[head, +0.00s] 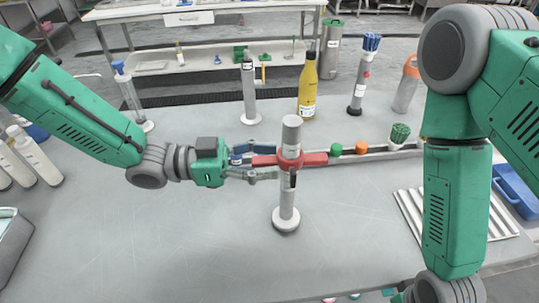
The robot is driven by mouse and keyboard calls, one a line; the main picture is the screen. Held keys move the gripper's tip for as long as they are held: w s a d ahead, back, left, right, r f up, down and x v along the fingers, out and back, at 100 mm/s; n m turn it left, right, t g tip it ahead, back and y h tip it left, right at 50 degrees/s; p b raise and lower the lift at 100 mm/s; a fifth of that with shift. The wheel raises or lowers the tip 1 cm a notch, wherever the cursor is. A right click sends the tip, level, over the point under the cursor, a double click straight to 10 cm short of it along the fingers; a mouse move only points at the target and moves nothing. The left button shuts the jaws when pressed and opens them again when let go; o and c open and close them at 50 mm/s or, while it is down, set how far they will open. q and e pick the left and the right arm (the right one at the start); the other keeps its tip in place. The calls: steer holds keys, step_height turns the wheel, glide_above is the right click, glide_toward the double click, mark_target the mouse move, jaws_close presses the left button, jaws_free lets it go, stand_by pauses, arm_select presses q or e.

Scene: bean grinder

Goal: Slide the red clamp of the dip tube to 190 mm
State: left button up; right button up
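The dip tube (287,203) stands upright on a round white foot on the grey table, in the middle of the head view. The red clamp (315,159) sits around its upper part, with one arm to the left and one to the right. My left gripper (272,163) comes in level from the left. Its fingers are apart, one on the far side and one on the near side of the clamp's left arm. I cannot tell whether they touch it. Scale marks on the tube are not readable. My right arm hangs at the right; its gripper is out of view.
A yellow bottle (308,90), a grey stand (249,95) and a blue-topped cylinder (362,80) stand behind. Green (336,149) and orange (361,147) pieces lie behind right. A ribbed white tray (410,212) is at the right. The table's front is clear.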

arm_select(q)
steer(key=shift+d, duration=0.35)
steer(key=shift+a, duration=1.65)
steer(key=c, duration=0.6)
jaws_close()
steer(key=d, duration=0.1)
steer(key=d+f, duration=0.1)
steer(key=shift+d+b, duration=0.35)
steer(key=shift+d, duration=0.05)
steer(key=a+f+b, duration=0.1)
steer(key=a+f, duration=0.1)
steer(key=shift+f+b, duration=0.4)
steer(key=o, duration=0.6)
jaws_free()
steer(key=a, duration=1)
steer(key=shift+w, duration=0.2)
arm_select(e)
steer(key=shift+s+a+f, duration=0.1)
steer(key=shift+a+f, duration=0.05)
steer(key=shift+f, duration=0.4)
steer(key=shift+a+f, duration=0.15)
steer(key=shift+f, duration=0.4)
